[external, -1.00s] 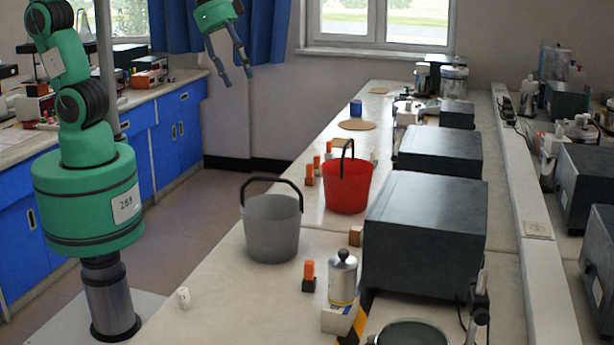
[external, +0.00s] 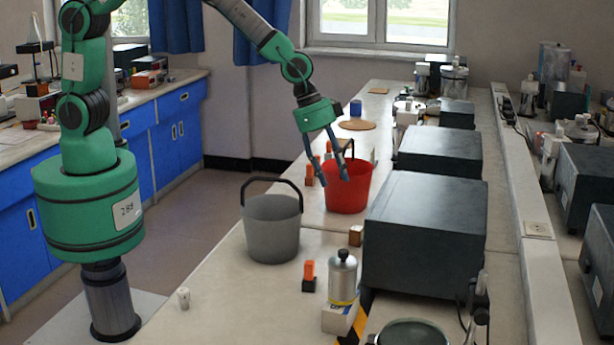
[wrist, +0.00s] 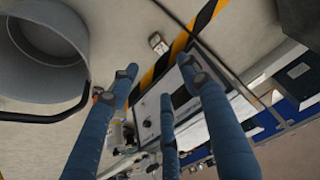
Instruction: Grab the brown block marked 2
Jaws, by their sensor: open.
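A small brown block (external: 356,235) sits on the bench beside the left side of the large dark box, to the right of the grey bucket. In the wrist view a small pale-brown block (wrist: 158,43) with a dark mark lies near the yellow-black stripe; it looks like the same block, but I cannot read the number. My gripper (external: 331,178) is open and empty, pointing down above the bench, in front of the red bucket in the picture. In the wrist view my gripper's spread fingers (wrist: 160,78) have nothing between them.
A grey bucket (external: 272,230) and a red bucket (external: 347,190) with raised handles stand on the bench. The dark box (external: 425,235) is close on the right. An orange-and-black stack (external: 308,277) and a metal canister (external: 342,278) stand nearer the front.

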